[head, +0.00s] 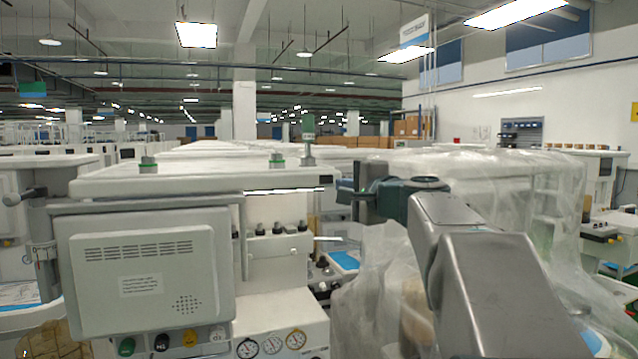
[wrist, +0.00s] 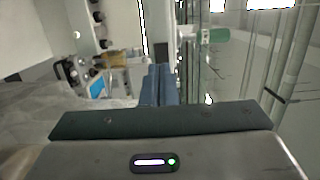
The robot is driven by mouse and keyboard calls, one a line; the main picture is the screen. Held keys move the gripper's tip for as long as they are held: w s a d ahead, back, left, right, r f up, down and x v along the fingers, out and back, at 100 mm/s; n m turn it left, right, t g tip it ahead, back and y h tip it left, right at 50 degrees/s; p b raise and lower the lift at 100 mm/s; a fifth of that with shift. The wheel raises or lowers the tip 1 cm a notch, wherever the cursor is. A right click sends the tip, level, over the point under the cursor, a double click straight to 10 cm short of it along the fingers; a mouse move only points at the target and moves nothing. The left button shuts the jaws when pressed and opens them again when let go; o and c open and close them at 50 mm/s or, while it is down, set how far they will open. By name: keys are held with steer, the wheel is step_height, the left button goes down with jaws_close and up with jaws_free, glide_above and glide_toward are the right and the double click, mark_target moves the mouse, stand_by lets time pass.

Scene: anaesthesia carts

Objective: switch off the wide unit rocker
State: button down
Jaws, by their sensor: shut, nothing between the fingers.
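My gripper (head: 345,190) is shut and empty, held at the right end of the white cart's top in the head view. In the wrist view its two blue-grey fingers (wrist: 158,85) lie together. The white anaesthesia cart (head: 130,182) fills the left and middle, with a grey monitor back (head: 145,275) on its left. A row of small black knobs or switches (head: 277,229) sits under its top shelf; similar black knobs (wrist: 97,17) show at upper left in the wrist view. I cannot pick out the wide unit rocker in either view.
A plastic-wrapped cart (head: 500,190) stands close on the right, partly behind my arm. Round gauges (head: 272,345) are low on the white cart. A green-topped post (head: 309,135) rises behind the cart top. A narrow gap with a blue surface (head: 345,260) lies between the carts.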

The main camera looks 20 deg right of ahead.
mark_target(324, 181)
steer(key=w, duration=0.2)
steer(key=w+p, duration=0.1)
steer(key=w, duration=0.1)
steer(key=w+a, duration=0.1)
steer(key=w, duration=0.1)
steer(key=shift+p, duration=0.3)
steer(key=shift+d, duration=0.15)
